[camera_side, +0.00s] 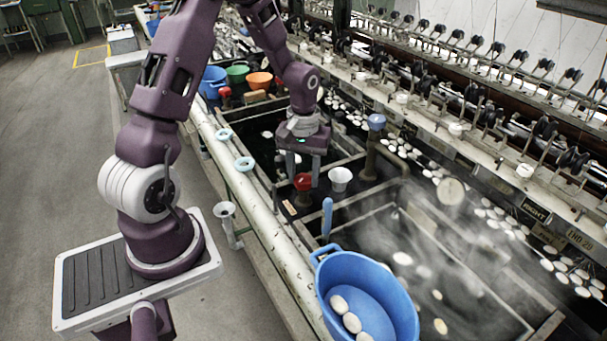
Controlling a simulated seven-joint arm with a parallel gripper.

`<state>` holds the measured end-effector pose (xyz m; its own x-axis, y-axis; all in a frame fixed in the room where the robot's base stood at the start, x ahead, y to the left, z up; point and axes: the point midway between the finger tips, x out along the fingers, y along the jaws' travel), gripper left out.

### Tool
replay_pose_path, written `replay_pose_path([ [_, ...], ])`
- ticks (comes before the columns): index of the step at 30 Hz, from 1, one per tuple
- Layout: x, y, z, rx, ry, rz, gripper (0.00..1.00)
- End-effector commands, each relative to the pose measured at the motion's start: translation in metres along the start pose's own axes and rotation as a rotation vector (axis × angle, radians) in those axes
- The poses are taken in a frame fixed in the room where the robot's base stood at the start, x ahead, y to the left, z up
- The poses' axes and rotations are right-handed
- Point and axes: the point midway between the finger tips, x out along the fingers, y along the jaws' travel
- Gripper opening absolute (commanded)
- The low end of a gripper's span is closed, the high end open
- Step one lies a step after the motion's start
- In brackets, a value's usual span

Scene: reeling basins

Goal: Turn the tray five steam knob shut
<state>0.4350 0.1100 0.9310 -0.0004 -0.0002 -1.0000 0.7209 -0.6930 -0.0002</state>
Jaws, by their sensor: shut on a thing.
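My gripper (303,178) points down over the basin row, its two fingers on either side of a red knob (303,183). It is shut on that knob, which sits on a short post at the divider between two basins. A small label plate (290,207) lies beside the post, too small to read. I cannot read which tray number this knob belongs to. A blue knob (376,122) tops a brown pipe to the right. Another red knob (225,92) stands farther back at the left.
A white cup (340,176) stands just right of my gripper. A blue basin (368,290) with several cocoons is in front, near a blue handle (327,215). Steam hangs over the right basin (440,260).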

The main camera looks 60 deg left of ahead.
Motion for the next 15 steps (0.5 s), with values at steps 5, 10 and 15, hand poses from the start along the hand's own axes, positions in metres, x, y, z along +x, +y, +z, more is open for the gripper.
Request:
replay_pose_path([
  [5, -0.0006, 0.0004, -0.0002, 0.115, 0.001, 0.001, 0.0],
  [10, -0.0007, 0.0003, -0.0004, 0.246, 0.001, 0.001, 0.0],
  [15, -0.0008, 0.0003, -0.0006, 0.364, 0.002, 0.001, 0.0],
])
